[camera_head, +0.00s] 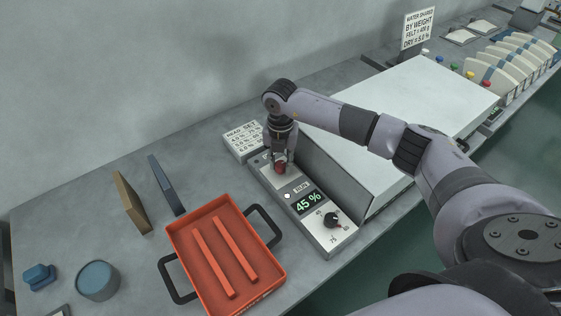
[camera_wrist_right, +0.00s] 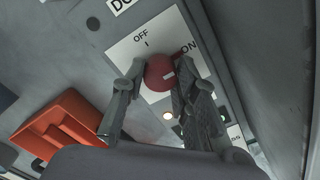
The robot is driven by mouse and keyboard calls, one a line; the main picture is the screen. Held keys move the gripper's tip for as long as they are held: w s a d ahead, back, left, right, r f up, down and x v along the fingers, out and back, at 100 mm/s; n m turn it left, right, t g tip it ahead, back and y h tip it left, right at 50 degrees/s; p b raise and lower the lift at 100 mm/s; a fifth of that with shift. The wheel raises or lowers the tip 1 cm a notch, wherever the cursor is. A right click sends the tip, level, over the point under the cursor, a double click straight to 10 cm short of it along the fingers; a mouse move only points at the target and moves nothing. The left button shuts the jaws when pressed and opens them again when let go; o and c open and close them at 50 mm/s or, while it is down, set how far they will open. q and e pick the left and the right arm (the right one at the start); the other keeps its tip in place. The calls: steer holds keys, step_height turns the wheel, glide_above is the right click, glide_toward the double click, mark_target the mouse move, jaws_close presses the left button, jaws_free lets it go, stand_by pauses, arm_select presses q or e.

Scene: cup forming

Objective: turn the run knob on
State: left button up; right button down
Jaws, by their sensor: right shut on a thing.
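The red run knob (camera_head: 280,167) is at the far end of the control panel (camera_head: 326,236), beside the label RUN. My right gripper (camera_head: 279,160) comes down over the knob from above. In the right wrist view its fingers (camera_wrist_right: 158,78) are shut on the knob, one on each side. My left gripper is not in view.
The panel display (camera_head: 309,203) reads 45 %, with a black dial (camera_head: 332,219) near it. A large white box (camera_head: 410,100) stands right of the panel. An orange tray (camera_head: 270,262) with two bars lies to the left. A sign block (camera_head: 243,141) stands behind.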

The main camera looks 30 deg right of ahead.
mark_target(281, 164)
steer(key=shift+w, duration=0.1)
stand_by(0.3)
steer(key=c, duration=1.2)
jaws_free()
steer(key=shift+c, duration=0.2)
step_height(281, 164, up, 12)
